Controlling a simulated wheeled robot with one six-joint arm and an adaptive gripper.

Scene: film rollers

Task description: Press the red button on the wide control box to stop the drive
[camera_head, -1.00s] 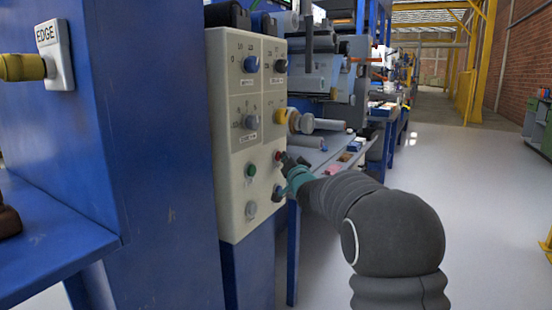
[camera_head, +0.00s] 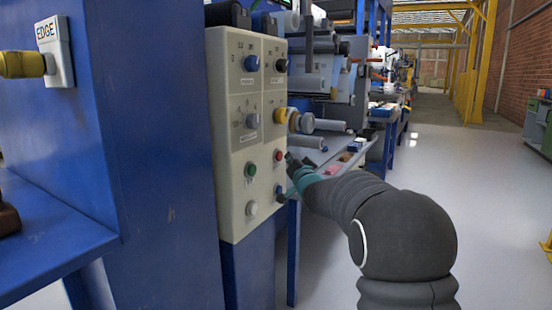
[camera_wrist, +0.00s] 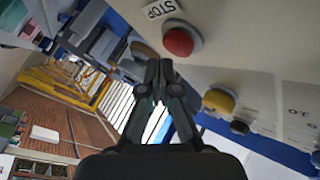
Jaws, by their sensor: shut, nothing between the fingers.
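The wide control box (camera_head: 234,190) is a cream panel with several knobs and buttons, mounted on a blue post. Its red button (camera_head: 279,155) is on the lower right of the panel, right of a green button (camera_head: 251,170). In the wrist view the red button (camera_wrist: 179,41) stands out from the panel beside a STOP label (camera_wrist: 160,9). My gripper (camera_head: 291,158) is just right of the red button in the head view, with a small gap between them. In the wrist view its fingertips (camera_wrist: 159,68) are together and empty, below the button and apart from it.
A yellow knob (camera_head: 282,115) sits above the red button and a dark blue knob (camera_head: 280,190) below it. A bench with rollers (camera_head: 330,125) stands behind my gripper. Open floor (camera_head: 440,170) lies to the right.

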